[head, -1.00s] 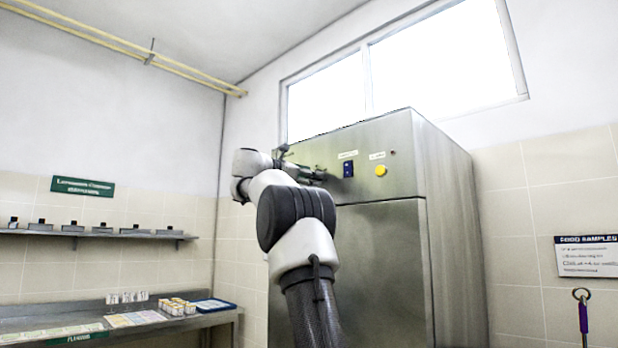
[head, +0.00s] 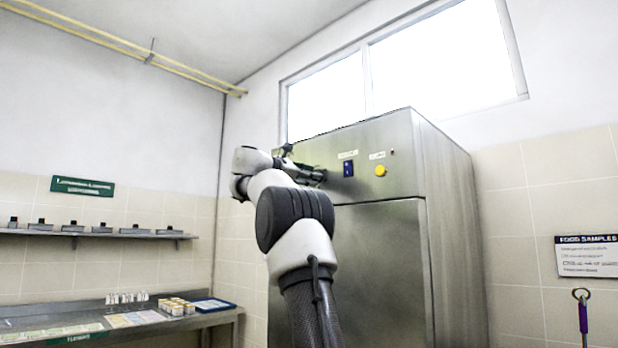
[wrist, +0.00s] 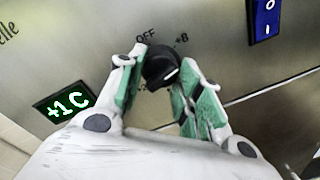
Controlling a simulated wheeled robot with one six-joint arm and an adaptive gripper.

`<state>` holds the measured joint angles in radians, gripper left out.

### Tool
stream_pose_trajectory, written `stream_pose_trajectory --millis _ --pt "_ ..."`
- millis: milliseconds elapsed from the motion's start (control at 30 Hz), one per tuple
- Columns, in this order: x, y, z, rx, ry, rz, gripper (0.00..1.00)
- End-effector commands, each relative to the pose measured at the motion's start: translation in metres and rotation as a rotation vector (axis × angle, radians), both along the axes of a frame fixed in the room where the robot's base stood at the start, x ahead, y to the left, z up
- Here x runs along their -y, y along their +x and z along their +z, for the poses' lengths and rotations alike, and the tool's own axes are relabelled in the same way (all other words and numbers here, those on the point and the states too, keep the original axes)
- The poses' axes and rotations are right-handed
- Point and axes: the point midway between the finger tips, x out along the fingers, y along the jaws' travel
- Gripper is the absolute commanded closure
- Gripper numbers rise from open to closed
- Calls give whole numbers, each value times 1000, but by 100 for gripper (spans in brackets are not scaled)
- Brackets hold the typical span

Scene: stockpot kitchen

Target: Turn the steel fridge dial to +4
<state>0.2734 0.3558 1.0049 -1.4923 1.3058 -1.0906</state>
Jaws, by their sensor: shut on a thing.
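The steel fridge (head: 385,250) stands in the middle of the head view, with my arm reaching to the upper left of its front panel. In the wrist view the black dial (wrist: 160,66) sits between the two green-padded fingers of my gripper (wrist: 163,80), which is shut on it. The dial has a pale pointer line toward its lower right. "OFF" and "+8" show above the dial; the marks below are mostly covered. A green display (wrist: 66,103) left of the dial reads "+1 C". In the head view my gripper (head: 310,172) hides the dial.
A blue rocker switch (wrist: 264,18) is right of the dial; it also shows in the head view (head: 348,168). A yellow button (head: 380,170) is farther right. A steel table (head: 215,320) and a wall shelf (head: 100,234) are at the left.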

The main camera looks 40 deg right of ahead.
Motion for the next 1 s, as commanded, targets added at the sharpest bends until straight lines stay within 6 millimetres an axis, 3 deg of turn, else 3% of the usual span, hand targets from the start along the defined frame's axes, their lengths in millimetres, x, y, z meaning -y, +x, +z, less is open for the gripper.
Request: stream_pose_trajectory --millis 1000 --pt "0 0 3 960 76 -1 89"
